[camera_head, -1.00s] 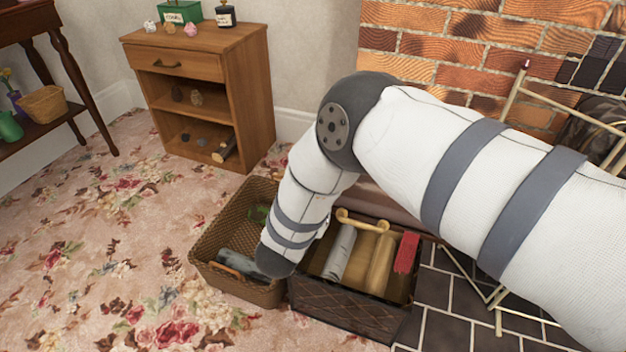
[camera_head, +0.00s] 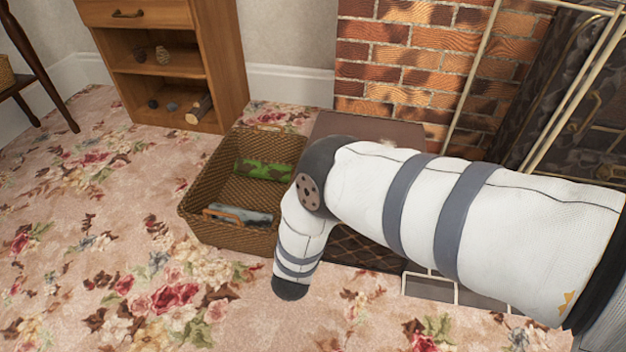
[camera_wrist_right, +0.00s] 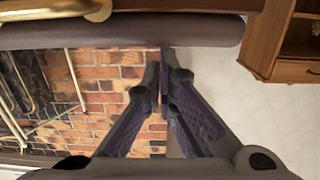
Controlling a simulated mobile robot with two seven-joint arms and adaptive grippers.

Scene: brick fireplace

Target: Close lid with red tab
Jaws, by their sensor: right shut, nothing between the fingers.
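In the head view, a dark box (camera_head: 360,251) with a lattice-patterned front stands at the hearth, mostly hidden behind my right arm. Its brown lid (camera_head: 365,127) shows as a flat panel behind the arm; its exact tilt is hard to tell. The red tab is hidden. My right gripper (camera_wrist_right: 165,62) shows in the right wrist view with its fingers together and empty. There, a rounded brown edge (camera_wrist_right: 120,35), apparently the lid's, crosses the view just beyond the fingertips; contact cannot be told. A brass handle (camera_wrist_right: 97,10) shows above it. My left gripper is not in view.
A wicker basket (camera_head: 205,190) with a green roll and a grey item stands left of the box. A wooden cabinet (camera_head: 222,60) is behind it. A brass-framed fire screen (camera_head: 470,75) and brick wall (camera_head: 400,60) are at the right. Floral carpet is clear in front.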

